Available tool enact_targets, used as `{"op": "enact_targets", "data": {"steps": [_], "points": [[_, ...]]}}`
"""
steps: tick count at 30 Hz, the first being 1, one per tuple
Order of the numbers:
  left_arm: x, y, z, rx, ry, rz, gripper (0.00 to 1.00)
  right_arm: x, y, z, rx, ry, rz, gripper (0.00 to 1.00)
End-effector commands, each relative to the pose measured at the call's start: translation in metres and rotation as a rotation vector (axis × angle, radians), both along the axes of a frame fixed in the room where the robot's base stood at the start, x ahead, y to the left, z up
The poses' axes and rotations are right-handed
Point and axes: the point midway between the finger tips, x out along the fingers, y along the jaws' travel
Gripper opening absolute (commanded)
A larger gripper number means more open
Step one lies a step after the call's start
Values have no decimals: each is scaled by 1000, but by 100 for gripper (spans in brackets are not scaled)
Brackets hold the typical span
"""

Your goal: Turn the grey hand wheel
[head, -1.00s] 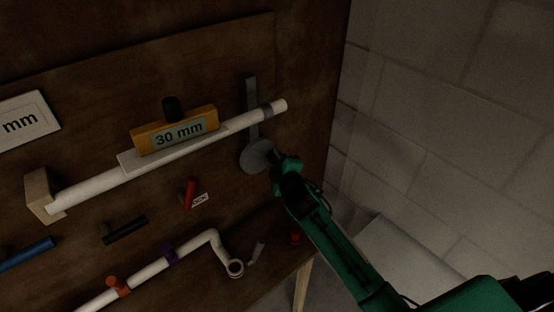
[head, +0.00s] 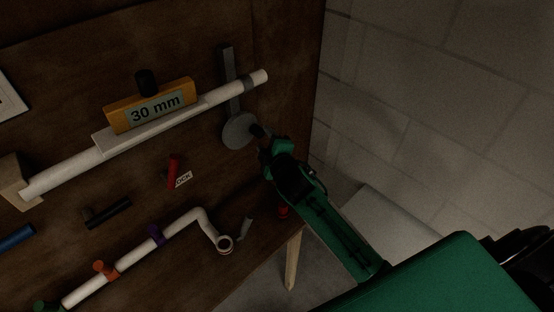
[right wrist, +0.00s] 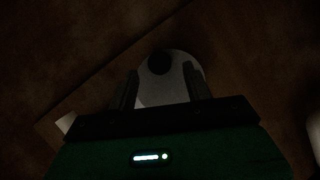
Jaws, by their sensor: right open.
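The grey hand wheel (head: 237,131) is a flat round disc on the dark wooden board, at the lower end of a grey upright bar (head: 227,72). My right gripper (head: 260,137) is at the wheel's right edge in the head view and hides part of it. In the right wrist view, the wheel (right wrist: 168,92) lies ahead between the two spread fingers of my gripper (right wrist: 160,85), with a dark round knob (right wrist: 159,62) near its top. The gripper is open; whether a finger touches the wheel cannot be told. My left gripper is out of view.
Below are a red handle (head: 174,170), a black handle (head: 108,213) and a lower white pipe (head: 180,228). A block wall (head: 430,110) stands right of the board.

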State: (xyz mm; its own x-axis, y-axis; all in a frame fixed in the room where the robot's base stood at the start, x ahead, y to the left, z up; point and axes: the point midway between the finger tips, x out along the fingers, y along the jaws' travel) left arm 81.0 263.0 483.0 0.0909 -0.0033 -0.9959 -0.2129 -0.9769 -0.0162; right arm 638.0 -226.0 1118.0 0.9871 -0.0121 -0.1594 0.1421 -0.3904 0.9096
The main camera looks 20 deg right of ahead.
Motion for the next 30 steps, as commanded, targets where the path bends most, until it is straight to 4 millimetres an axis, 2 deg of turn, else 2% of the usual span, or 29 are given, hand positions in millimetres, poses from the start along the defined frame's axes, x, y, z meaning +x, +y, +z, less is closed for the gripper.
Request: {"op": "enact_targets", "data": {"steps": [1,9,15,20,30], "points": [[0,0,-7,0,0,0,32,-11,0,-2,-1,-2,2,50],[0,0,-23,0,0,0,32,-62,1,6,0,0,1,50],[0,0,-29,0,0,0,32,-86,1,12,-1,0,0,50],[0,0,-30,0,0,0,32,-93,1,14,0,0,-1,50],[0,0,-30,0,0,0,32,-93,1,15,0,0,-1,50]]}}
